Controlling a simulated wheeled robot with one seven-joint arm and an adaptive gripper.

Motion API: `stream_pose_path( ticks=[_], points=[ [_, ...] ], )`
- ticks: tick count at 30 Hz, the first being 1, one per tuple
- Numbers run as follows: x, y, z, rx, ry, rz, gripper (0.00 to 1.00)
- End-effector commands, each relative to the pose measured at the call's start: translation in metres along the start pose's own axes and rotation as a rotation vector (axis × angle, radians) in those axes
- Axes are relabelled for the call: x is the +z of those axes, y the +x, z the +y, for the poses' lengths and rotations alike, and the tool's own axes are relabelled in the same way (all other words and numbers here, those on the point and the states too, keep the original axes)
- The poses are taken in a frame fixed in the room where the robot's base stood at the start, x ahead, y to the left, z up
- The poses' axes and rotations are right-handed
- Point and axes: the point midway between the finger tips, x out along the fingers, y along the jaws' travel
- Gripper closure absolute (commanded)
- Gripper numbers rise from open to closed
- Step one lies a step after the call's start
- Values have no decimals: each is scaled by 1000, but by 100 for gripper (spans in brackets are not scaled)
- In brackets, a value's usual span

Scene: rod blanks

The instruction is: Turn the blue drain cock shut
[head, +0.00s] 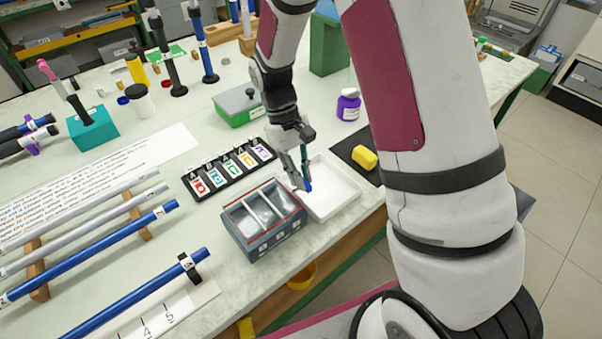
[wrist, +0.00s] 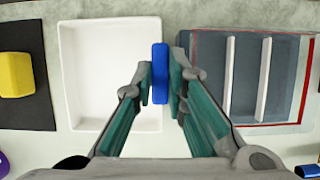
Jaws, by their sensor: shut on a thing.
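The blue drain cock (head: 308,187) shows only as a small blue piece at my fingertips in the head view. In the wrist view the blue drain cock (wrist: 160,72) is a narrow upright bar in the gap between a white tray and a grey box. My gripper (head: 302,176) points down over this gap. In the wrist view my gripper (wrist: 163,86) has its two green-padded fingers shut on the bar, one on each side. The cock's body and whatever it is fixed to are hidden.
The grey three-compartment box (head: 264,249) stands left of my gripper, the white tray (head: 343,207) right of it. A numbered card rack (head: 228,168) lies behind the box. A yellow block (head: 364,157) sits on a black mat (head: 345,148).

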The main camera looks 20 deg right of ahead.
Motion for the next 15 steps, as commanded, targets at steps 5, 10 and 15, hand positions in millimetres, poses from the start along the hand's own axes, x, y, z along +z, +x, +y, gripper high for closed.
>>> stream_pose_path(
  ticks=[5, 10, 15],
  points=[
    [0, -1, 0, 0, 3, 2, 100],
    [0, -1, 0, 0, 2, 2, 69],
    [0, -1, 0, 0, 1, 2, 67]
  ],
)
